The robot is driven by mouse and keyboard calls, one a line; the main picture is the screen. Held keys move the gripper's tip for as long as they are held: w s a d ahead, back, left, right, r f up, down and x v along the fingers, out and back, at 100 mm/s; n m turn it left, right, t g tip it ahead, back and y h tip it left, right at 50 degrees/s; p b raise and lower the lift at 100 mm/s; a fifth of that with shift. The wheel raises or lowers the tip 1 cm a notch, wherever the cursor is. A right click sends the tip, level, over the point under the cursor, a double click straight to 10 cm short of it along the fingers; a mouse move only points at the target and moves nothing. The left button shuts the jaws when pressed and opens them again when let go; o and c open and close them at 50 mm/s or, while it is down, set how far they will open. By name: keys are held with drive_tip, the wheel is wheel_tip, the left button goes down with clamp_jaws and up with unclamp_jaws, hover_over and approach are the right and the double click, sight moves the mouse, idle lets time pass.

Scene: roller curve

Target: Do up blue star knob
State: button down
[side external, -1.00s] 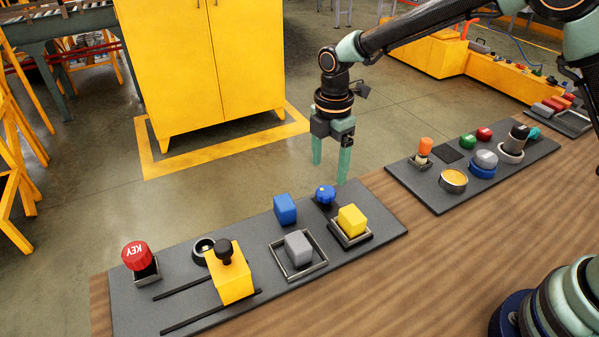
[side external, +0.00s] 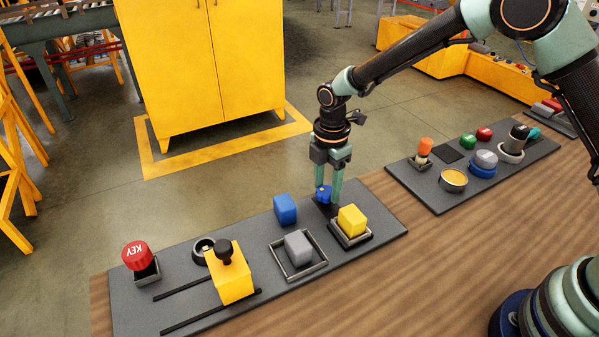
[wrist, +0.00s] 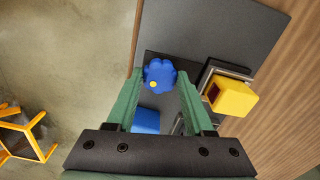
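The blue star knob (wrist: 160,74) has a lobed rim and a small yellow dot. It sits on a dark square plate (wrist: 152,57) near the far edge of the grey panel. In the side view the knob (side external: 323,193) shows between my gripper's fingers, partly covered by them. My gripper (side external: 328,202) points down over the knob with its two green fingers apart.
A yellow block (side external: 352,219) on a framed base stands close to the knob, and a blue block (side external: 285,209) stands to its left. A grey block (side external: 298,246) sits in a square frame nearby. A yellow slider block (side external: 230,273) and red KEY knob (side external: 136,256) are further left.

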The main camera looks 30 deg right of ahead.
drive_tip(key=shift+m, duration=0.3)
drive_tip(key=m, duration=0.6)
drive_tip(key=shift+r, duration=0.1)
drive_tip(key=m, duration=0.6)
drive_tip(key=shift+s+m, duration=0.1)
drive_tip(key=shift+m, duration=0.2)
drive_tip(key=m, duration=0.3)
drive_tip(key=shift+a+m, duration=0.1)
drive_tip(key=shift+m, duration=0.2)
drive_tip(key=m, duration=0.3)
drive_tip(key=shift+m, duration=0.4)
drive_tip(key=m, duration=0.6)
drive_tip(key=shift+w+r, duration=0.1)
drive_tip(key=shift+w, duration=0.1)
drive_tip(key=shift+m, duration=0.3)
